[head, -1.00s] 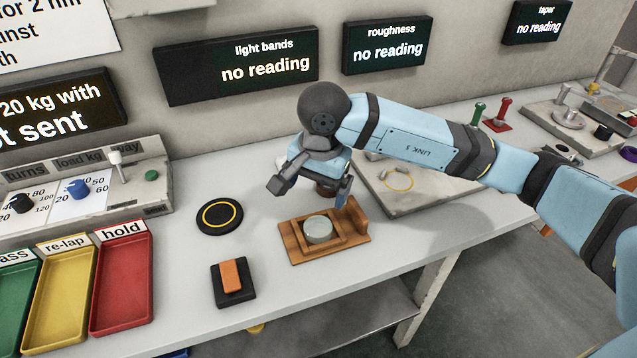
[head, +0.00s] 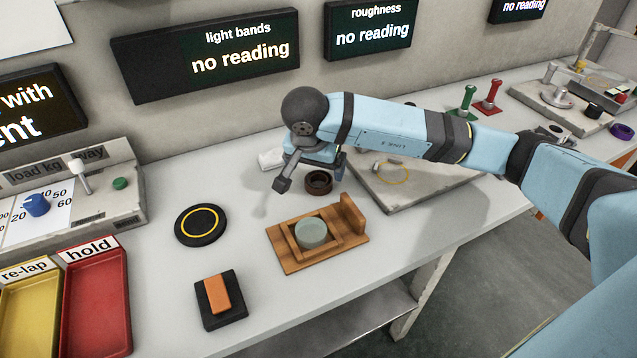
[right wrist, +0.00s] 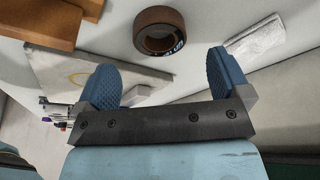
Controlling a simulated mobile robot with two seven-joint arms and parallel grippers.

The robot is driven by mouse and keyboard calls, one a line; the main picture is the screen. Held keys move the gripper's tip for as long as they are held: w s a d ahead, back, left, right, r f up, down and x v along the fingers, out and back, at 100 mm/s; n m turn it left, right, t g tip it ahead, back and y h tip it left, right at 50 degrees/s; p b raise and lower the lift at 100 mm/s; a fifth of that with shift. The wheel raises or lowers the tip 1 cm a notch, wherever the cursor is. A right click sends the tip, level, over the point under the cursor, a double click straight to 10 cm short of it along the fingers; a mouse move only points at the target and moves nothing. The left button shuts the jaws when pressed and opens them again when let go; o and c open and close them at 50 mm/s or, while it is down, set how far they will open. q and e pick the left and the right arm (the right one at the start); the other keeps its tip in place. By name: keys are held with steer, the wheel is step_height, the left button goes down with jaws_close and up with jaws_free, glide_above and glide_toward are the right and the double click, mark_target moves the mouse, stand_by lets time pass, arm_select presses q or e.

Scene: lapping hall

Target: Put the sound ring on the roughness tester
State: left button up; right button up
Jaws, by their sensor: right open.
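A brown ring (head: 319,183) with a dark hollow stands on the bench behind the wooden fixture. It shows in the right wrist view (right wrist: 160,32) with pale lettering on its side. I cannot read the lettering for certain. A grey plate with a yellow circle (head: 430,185), below the roughness display, looks like the roughness tester; my right arm hides part of it. My right gripper (head: 311,176) is open and empty, close to the brown ring. In the right wrist view its blue fingers (right wrist: 164,78) stand apart, with the ring beyond the gap between them. My left gripper is not in view.
A wooden fixture (head: 349,250) holding a pale green disc (head: 311,233) stands in front of the ring. A black disc with a yellow circle (head: 200,225) and an orange block on a black pad (head: 220,299) lie to the left. The roughness display (head: 372,35) says "no reading".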

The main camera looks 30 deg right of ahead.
mark_target(320, 184)
steer(key=b+x, duration=0.1)
steer(key=x, duration=0.4)
steer(key=shift+a+r, duration=0.1)
steer(key=c, duration=1.1)
steer(key=shift+r, duration=0.15)
